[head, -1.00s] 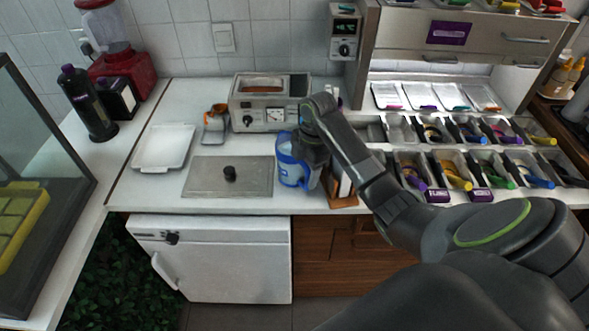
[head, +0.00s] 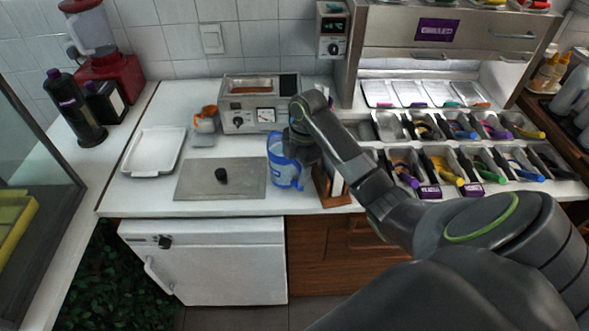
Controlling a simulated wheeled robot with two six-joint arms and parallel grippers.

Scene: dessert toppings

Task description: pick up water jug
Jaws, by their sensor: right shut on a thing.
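The water jug (head: 285,172) is a clear, bluish jug with a blue rim and handle. It stands at the front of the white counter, right of the grey metal lid plate. My right gripper (head: 299,152) is at the jug's upper right side and is shut on it. The fingertips are mostly hidden behind my own wrist. I cannot tell whether the jug is clear of the counter. My left gripper is not in view.
A wooden holder (head: 330,186) stands close to the right of the jug. A grey machine with dials (head: 258,115) is behind it. A metal plate with a black knob (head: 221,177) and a white tray (head: 152,152) lie to the left. Topping bins (head: 440,165) fill the right.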

